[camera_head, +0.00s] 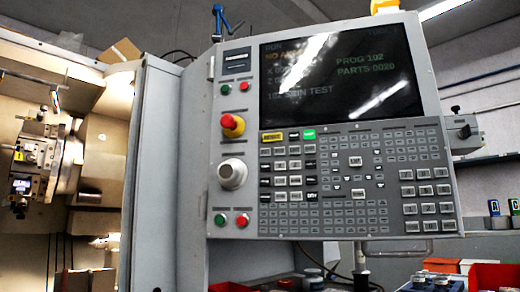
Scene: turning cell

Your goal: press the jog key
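The machine's control panel (225,130) fills the middle and right of the head view. Its keypad (340,210) has several rows of small grey, white and black keys below the screen. A yellow key (271,137) and a green key (309,134) stand out in the top left row. The key labels are too small to read, so I cannot tell which one is the jog key. The dark screen (340,75) shows "PROG 102" and "PARTS 0020", with glare across it. Neither of my grippers is in view.
Left of the keypad are a red emergency stop knob (232,124) and a pale round handwheel (232,174). A handle bar (395,250) runs below the panel. The lit machine interior (60,170) is at the left. Red bins (492,276) stand at the lower right.

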